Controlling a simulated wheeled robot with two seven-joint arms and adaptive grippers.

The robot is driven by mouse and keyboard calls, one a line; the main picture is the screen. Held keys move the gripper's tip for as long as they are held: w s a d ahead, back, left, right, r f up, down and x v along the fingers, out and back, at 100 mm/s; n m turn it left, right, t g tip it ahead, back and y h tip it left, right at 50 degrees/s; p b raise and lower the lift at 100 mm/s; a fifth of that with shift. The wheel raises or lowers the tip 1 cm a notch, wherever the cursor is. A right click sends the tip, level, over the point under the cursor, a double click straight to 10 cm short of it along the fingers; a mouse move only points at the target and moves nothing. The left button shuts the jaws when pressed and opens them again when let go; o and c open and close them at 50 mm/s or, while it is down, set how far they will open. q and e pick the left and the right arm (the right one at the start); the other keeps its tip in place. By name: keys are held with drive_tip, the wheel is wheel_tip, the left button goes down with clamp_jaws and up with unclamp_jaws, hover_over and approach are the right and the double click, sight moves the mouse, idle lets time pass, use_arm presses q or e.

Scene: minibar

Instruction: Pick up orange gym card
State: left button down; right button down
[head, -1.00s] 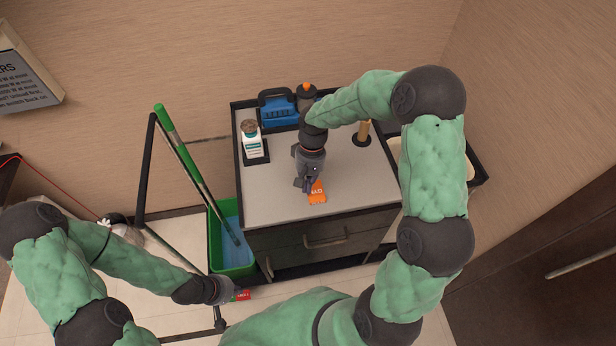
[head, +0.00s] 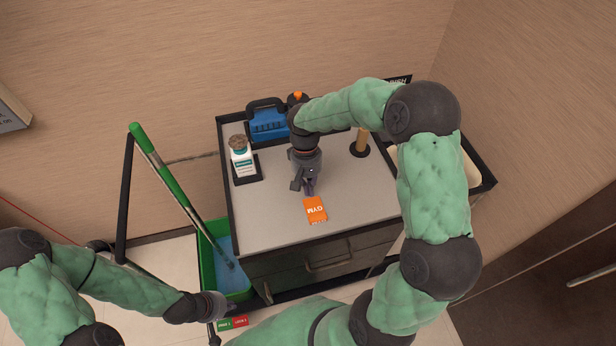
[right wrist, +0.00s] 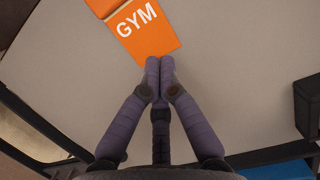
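The orange gym card (head: 316,209) lies on the grey cart top near its front edge, with white lettering facing up. My right gripper (head: 309,192) is over the cart top, just behind the card. In the right wrist view its fingertips (right wrist: 160,65) are together at the near edge of the card (right wrist: 142,30), with nothing seen between them. Whether they touch the card is unclear. My left gripper (head: 221,312) is low at the left front of the cart, with a green and red card piece (head: 233,322) at its tips. Its fingers are small and partly hidden.
On the cart (head: 265,215) stand a white bottle (head: 241,160), a blue caddy (head: 267,122) and a wooden-handled item (head: 362,143). A green bucket (head: 225,270) with a green-handled mop (head: 160,165) is at the left. The cart top around the card is clear.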

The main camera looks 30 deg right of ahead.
sight(314, 211)
use_arm(q)
drive_tip(key=shift+f, duration=0.35)
use_arm(e)
drive_tip(key=shift+s+a+f, duration=0.15)
drive_tip(key=shift+s, duration=0.55)
drive_tip(key=shift+s+a+f, duration=0.15)
drive_tip(key=shift+s+f, duration=0.05)
drive_tip(key=shift+s, duration=0.45)
drive_tip(key=shift+s+a+f, duration=0.15)
drive_tip(key=shift+s, duration=0.55)
